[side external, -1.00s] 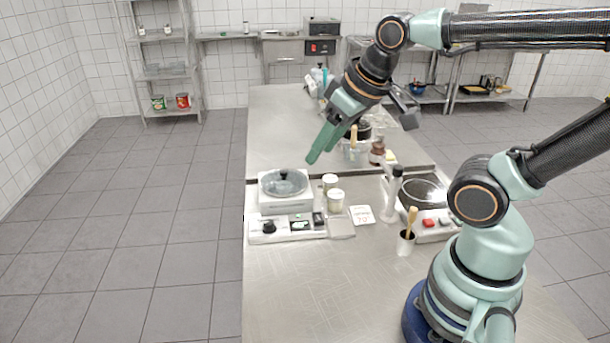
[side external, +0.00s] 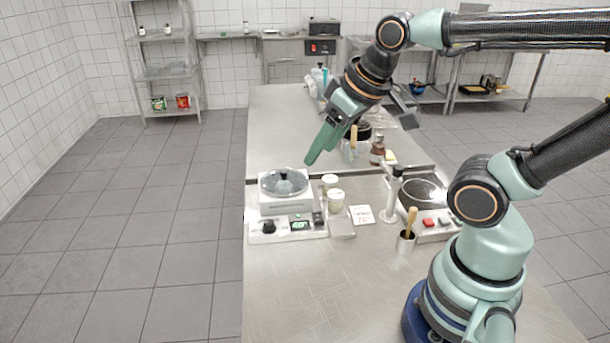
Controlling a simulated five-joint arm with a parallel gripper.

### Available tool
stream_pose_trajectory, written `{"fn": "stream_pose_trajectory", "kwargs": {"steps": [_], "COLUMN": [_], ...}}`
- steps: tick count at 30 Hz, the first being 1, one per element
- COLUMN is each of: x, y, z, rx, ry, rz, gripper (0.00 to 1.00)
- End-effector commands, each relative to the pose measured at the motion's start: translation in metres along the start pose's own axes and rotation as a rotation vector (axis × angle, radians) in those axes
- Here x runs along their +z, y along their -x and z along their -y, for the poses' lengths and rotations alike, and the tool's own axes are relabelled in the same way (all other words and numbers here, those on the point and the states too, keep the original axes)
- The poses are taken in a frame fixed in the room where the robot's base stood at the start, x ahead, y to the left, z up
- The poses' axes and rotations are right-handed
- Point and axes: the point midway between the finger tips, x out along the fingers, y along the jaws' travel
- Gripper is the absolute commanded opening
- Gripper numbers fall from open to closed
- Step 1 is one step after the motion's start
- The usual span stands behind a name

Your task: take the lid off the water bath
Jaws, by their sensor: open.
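The water bath (side external: 287,207) is a white box-shaped unit at the left edge of the steel table, with a dark knob and a small green display on its front. Its round lid (side external: 270,188), clear or grey with a dark knob in the middle, lies on top of it. My gripper (side external: 313,158) has green fingers and hangs above and a little behind the lid, to its right, apart from it. It is open and I see nothing in it. The gap between the fingers is hard to make out from this side.
Two pale jars (side external: 335,200) stand right of the bath, near a small card (side external: 361,214). Brown bottles (side external: 377,152) stand behind. The front table (side external: 310,285) is clear.

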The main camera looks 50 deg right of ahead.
Motion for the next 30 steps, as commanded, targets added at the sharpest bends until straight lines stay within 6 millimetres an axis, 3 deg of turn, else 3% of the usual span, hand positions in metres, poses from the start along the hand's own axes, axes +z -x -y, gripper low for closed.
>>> {"fn": "stream_pose_trajectory", "kwargs": {"steps": [8,17,23,30], "x": [-0.005,-0.059,-0.097,-0.132], "y": [0.001,-0.006,-0.027,-0.069], "z": [-0.002,-0.02,-0.04,-0.068], "rx": [0.002,-0.009,-0.064,-0.183], "ry": [0.032,0.42,0.735,1.107], "rz": [0.011,0.141,0.238,0.333], "gripper": [0.59,0.59,0.59,0.59]}}
